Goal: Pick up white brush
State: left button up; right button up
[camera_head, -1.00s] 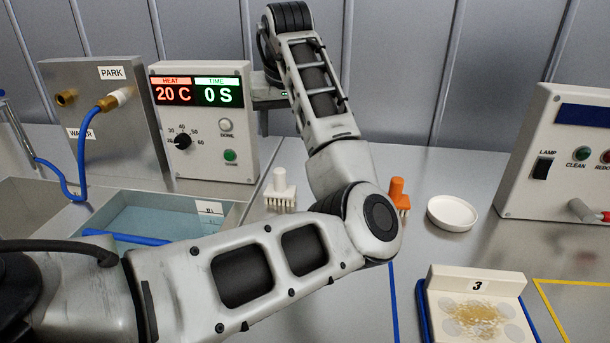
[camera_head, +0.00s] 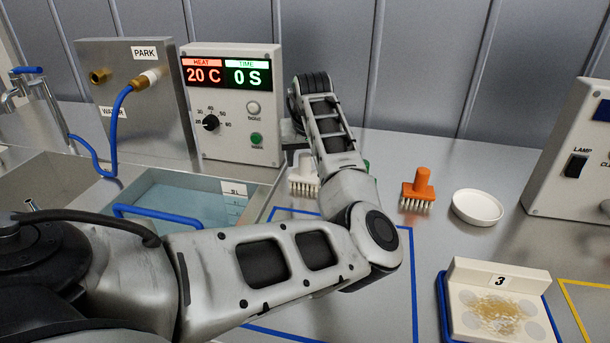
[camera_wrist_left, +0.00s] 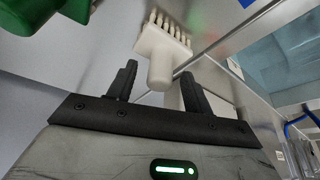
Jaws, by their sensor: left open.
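The white brush (camera_head: 303,180) stands on the bench in the head view, partly hidden behind my left forearm. In the left wrist view the white brush (camera_wrist_left: 162,50) shows with its handle towards me and its bristles away. My left gripper (camera_wrist_left: 158,72) is open, with one finger on each side of the handle end in that view. I see no clear contact, and the fingers hold nothing. In the head view the gripper is mostly hidden behind the arm. My right gripper is not in view.
A green object (camera_wrist_left: 40,12) is close by on the left in the wrist view. An orange brush (camera_head: 417,190) and a white dish (camera_head: 477,207) stand to the right. A control box (camera_head: 235,110) is behind, a water basin (camera_head: 255,190) to the left, tray 3 (camera_head: 540,275) at front right.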

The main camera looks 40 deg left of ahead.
pick_arm(q)
jog(key=shift+x, duration=0.75)
grip_shut()
jog(key=shift+r, duration=0.15)
jog(key=shift+r, duration=0.3)
jog(key=shift+a+r, duration=0.1)
jog(key=shift+r, duration=0.9)
jog(key=s+d+r+b, duration=0.1)
jog(key=s+d+r, duration=0.8)
jog(key=s+r, duration=0.1)
jog(key=shift+d, duration=0.35)
